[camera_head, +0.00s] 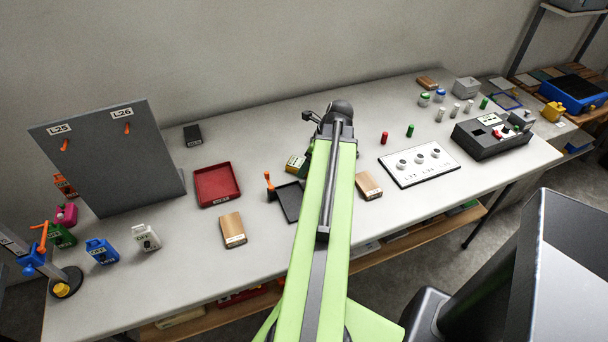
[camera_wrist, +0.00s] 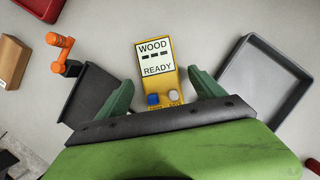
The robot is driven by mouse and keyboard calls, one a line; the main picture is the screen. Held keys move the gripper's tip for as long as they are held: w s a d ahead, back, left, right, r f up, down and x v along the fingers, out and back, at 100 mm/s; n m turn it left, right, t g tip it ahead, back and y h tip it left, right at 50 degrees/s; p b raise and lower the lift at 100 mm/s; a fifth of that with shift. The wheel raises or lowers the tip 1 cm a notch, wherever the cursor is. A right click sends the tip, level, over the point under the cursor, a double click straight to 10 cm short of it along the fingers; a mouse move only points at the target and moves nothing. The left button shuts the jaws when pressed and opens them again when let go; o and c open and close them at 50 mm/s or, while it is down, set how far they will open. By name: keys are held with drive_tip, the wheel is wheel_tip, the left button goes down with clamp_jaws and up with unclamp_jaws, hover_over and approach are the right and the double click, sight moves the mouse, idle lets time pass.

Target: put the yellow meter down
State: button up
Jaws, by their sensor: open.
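The yellow meter (camera_wrist: 157,78) lies face up on the grey table in the wrist view. Its screen reads "WOOD --- READY", and a blue and a white button sit at its near end. My gripper (camera_wrist: 161,80) is open, with one green finger on each side of the meter and a small gap on both sides. In the head view the meter (camera_head: 295,163) shows just left of my arm, partly hidden; my arm hides most of the gripper there.
A dark tray (camera_wrist: 88,95) with an orange handle (camera_wrist: 60,52) stands close left of the meter. An empty grey tray (camera_wrist: 230,75) is close right. A red tray (camera_head: 216,198) and wooden blocks (camera_head: 232,229) (camera_head: 368,186) lie nearby. Bare table lies beyond the meter.

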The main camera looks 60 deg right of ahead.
drive_tip(key=shift+w+f, duration=0.15)
drive_tip(key=shift+f, duration=0.4)
drive_tip(key=shift+r, duration=0.2)
clamp_jaws()
drive_tip(key=r+p, duration=0.1)
drive_tip(key=p, duration=0.1)
drive_tip(key=r+p, duration=0.1)
drive_tip(key=r, duration=0.1)
drive_tip(key=r+p, duration=0.2)
drive_tip(key=shift+s+d+r+p, duration=0.15)
drive_tip(key=shift+s+r+p, duration=0.05)
drive_tip(key=shift+s+p, duration=0.15)
drive_tip(key=s+d+r+p, duration=0.3)
drive_tip(key=s+r+p, duration=0.2)
drive_tip(key=s, duration=0.5)
drive_tip(key=shift+s+d+r+p, duration=0.15)
drive_tip(key=shift+d+r+p, duration=0.15)
drive_tip(key=shift+d, duration=0.05)
